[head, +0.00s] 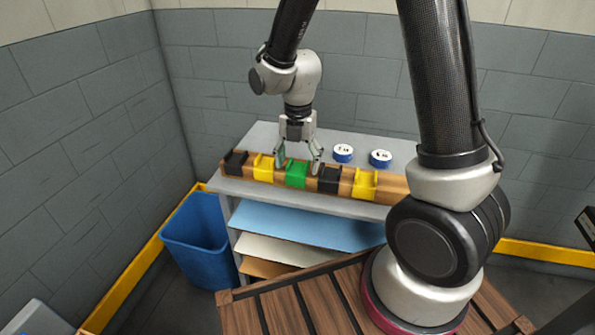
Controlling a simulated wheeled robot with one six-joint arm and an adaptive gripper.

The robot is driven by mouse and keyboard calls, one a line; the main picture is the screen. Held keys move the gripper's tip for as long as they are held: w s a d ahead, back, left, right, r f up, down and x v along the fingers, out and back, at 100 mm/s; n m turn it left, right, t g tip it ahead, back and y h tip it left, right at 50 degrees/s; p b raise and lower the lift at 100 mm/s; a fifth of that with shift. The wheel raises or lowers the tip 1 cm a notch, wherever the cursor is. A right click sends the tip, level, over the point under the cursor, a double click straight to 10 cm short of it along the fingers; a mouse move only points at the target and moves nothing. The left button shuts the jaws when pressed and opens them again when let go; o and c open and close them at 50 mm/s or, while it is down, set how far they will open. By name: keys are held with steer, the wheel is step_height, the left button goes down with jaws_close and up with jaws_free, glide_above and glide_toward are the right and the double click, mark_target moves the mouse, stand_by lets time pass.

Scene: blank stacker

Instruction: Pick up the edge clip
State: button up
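Several edge clips sit in a row on a long brown bar along the shelf top: a black clip (236,163) at the left end, a yellow clip (264,168), a green clip (297,175), another black clip (329,180) and another yellow clip (365,184). My gripper (298,166) points down over the green clip with its fingers spread, one toward each side of it.
The bar (393,186) lies along the front of the grey shelf unit (262,135). Two blue-and-white rolls (343,153) (381,158) stand behind it. Coloured sheets (300,226) lie on the shelves below. A blue bin (200,240) stands left, and a slatted wooden platform (300,305) is in front.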

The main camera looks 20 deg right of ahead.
steer(key=c, duration=1)
